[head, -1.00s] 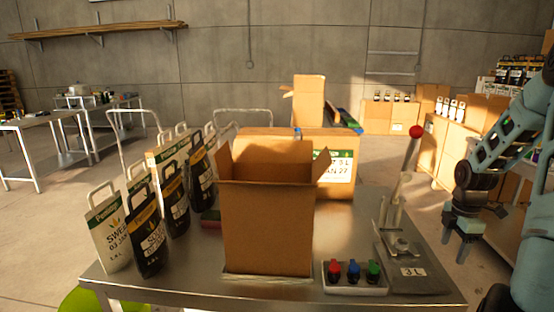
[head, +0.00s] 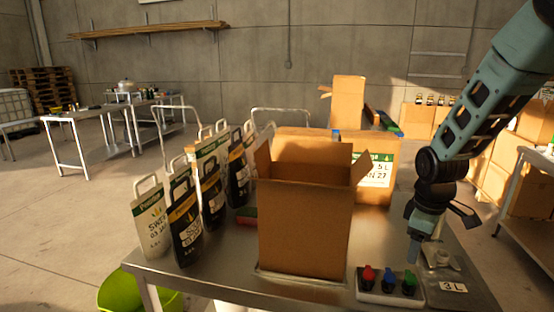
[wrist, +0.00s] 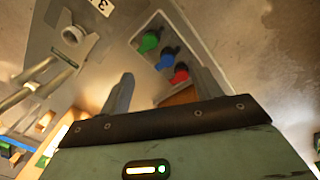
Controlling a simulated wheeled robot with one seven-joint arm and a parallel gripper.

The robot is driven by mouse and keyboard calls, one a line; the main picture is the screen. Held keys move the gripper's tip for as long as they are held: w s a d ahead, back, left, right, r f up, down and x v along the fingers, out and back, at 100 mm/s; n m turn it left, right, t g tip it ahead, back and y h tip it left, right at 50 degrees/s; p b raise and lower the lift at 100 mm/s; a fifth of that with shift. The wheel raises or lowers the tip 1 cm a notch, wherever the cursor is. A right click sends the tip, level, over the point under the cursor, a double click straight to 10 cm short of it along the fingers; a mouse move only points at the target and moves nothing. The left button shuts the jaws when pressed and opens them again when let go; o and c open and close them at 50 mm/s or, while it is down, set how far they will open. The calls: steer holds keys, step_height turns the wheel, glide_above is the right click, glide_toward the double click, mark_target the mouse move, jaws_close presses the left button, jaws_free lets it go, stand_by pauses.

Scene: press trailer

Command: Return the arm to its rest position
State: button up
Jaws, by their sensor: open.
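My teal arm (head: 490,85) comes in from the upper right in the head view. My gripper (head: 440,238) hangs pointing down above the right end of the steel table (head: 215,270), open and empty.
An open cardboard box (head: 305,228) stands mid-table, left of my gripper. Several black and white pouches (head: 187,218) stand at the table's left. A large labelled carton (head: 375,175) is behind the box.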

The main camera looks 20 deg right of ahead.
steer(key=s+a+r+m+y, duration=0.1)
steer(key=s+a+r, duration=0.15)
steer(key=a, duration=0.65)
steer(key=s+a+r, duration=0.1)
steer(key=s+a, duration=0.2)
steer(key=a, duration=0.6)
steer(key=s+a+r+m+y, duration=0.1)
steer(key=s+a, duration=0.2)
steer(key=a, duration=0.6)
steer(key=s+a+r+n, duration=0.1)
steer(key=s+a+n, duration=0.3)
steer(key=s+a, duration=0.3)
steer(key=shift+s+a+g+h, duration=0.3)
steer(key=shift+s+a+g, duration=0.1)
steer(key=shift+s, duration=0.25)
